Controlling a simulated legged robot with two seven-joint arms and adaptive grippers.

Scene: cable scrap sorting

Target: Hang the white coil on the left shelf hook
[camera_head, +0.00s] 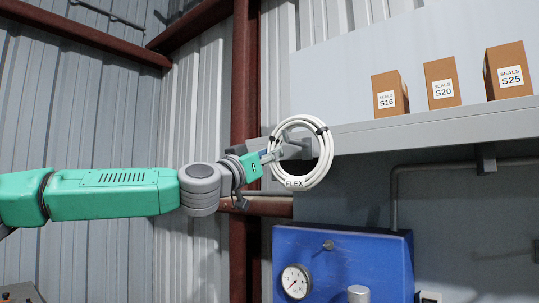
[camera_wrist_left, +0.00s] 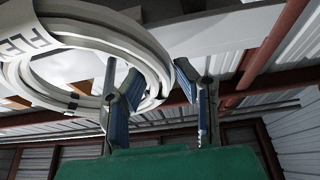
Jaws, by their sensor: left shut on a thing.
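The white coil (camera_head: 327,165) is a ring of cable with dark ties and a FLEX label. My left gripper (camera_head: 276,150) is shut on the coil's left side and holds it upright in front of the shelf's left end. In the left wrist view the coil (camera_wrist_left: 150,60) passes between the two blue-padded fingers of the gripper (camera_wrist_left: 148,85). The shelf (camera_head: 430,127) is a grey ledge. Its left hook cannot be made out; a grey shape inside the ring is unclear. My right gripper is out of view.
Three cardboard boxes (camera_head: 443,83) labelled SEALS stand on the shelf. A dark bracket or hook (camera_head: 486,160) hangs below the shelf at right, by a grey pipe (camera_head: 394,195). A blue panel (camera_head: 345,262) with a gauge (camera_head: 296,281) lies below. A red-brown post (camera_head: 244,80) stands behind the gripper.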

